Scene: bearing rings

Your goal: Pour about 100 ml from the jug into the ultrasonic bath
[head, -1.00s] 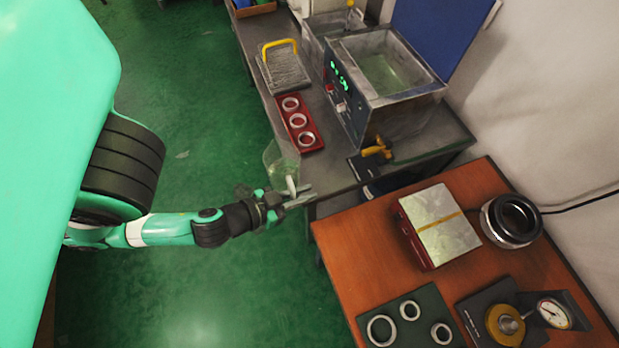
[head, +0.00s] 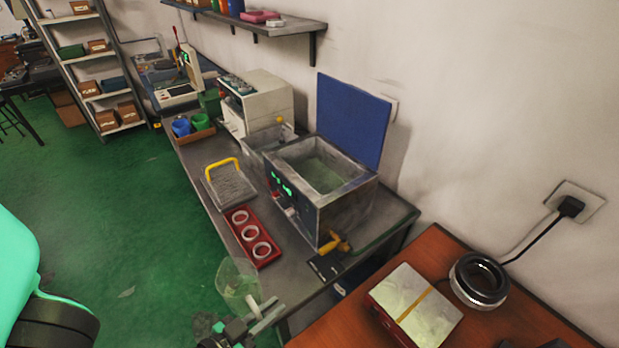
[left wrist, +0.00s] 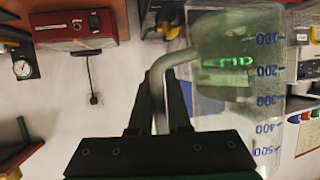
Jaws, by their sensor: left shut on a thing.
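The jug (head: 236,281) is clear, with blue marks from 100 to 500 in the left wrist view (left wrist: 270,100). My left gripper (head: 262,318) is shut on its pale handle; the fingers clasp the handle in the left wrist view (left wrist: 160,112). The jug is held off the left edge of the grey bench, beside the red ring tray. I cannot tell its liquid level. The ultrasonic bath (head: 345,202) is an open metal box with green digits, standing on the bench to the right of and beyond the jug. Pale greenish liquid shows inside. My right gripper is out of view.
The red tray (head: 236,229) with three rings and a wire basket (head: 228,190) with a yellow handle lie left of the bath. A yellow-handled tap (head: 335,243) sticks out at its near side. A blue panel (head: 352,120) stands behind it. An orange-brown table (head: 345,322) is near right.

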